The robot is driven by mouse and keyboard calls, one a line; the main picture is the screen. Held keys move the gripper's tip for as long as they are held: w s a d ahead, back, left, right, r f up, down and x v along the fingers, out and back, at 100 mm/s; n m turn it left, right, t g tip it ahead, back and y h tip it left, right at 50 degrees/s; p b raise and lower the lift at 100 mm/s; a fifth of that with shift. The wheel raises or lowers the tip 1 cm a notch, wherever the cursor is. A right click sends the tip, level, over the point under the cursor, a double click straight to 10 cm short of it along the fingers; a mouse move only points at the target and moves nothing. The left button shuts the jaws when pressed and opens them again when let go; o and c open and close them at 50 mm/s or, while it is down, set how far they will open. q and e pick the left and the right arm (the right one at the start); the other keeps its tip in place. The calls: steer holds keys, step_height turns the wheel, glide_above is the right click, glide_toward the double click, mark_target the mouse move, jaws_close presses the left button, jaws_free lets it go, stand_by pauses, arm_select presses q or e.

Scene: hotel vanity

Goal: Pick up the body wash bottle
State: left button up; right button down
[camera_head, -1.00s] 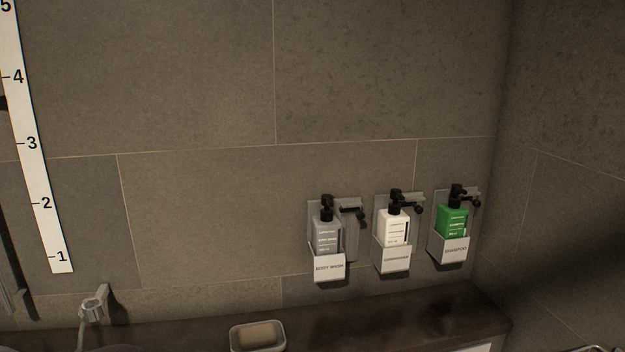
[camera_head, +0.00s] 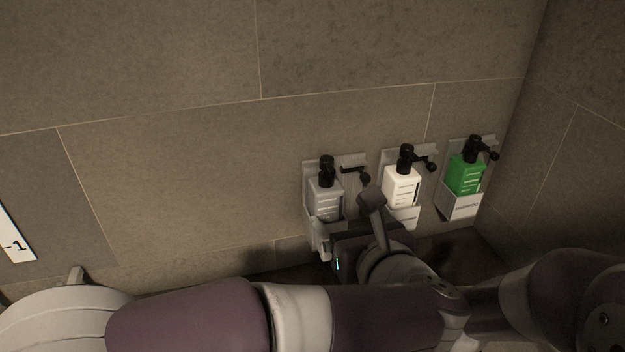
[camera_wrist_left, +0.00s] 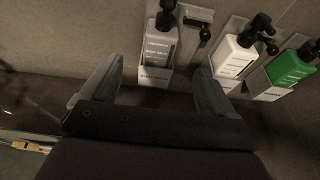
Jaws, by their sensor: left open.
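The grey body wash bottle (camera_head: 325,197) with a black pump stands upright in its wall holder (camera_head: 319,236) at the left of the row. In the left wrist view the bottle (camera_wrist_left: 160,45) shows ahead, with its labelled holder (camera_wrist_left: 154,76) below it. My left gripper (camera_head: 345,219) is in front of the holder, and its own wrist partly hides the holder. In the left wrist view the gripper's two fingers (camera_wrist_left: 155,82) are spread apart, one to each side of the body wash holder, with nothing held. My right gripper is not in view.
A white conditioner bottle (camera_head: 402,188) and a green shampoo bottle (camera_head: 466,176) stand in holders to the right. A black lever (camera_head: 356,173) on the wall is between body wash and conditioner. A dark counter (camera_head: 462,253) lies below.

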mark_target(331, 197)
arm_select(q)
steer(key=p+x, duration=0.2)
steer(key=x, duration=0.1)
steer(key=p+x, duration=0.2)
steer(key=x, duration=0.1)
steer(key=r+p+x, duration=0.1)
steer(key=p+x, duration=0.1)
steer(key=x, duration=0.2)
steer(key=shift+w, duration=0.25)
steer(key=shift+w+f, duration=0.15)
steer(key=shift+w, duration=0.15)
steer(key=shift+f, duration=0.1)
steer(key=c, duration=0.6)
steer(key=shift+w, duration=0.1)
steer(key=c, duration=0.4)
steer(key=shift+c, duration=0.2)
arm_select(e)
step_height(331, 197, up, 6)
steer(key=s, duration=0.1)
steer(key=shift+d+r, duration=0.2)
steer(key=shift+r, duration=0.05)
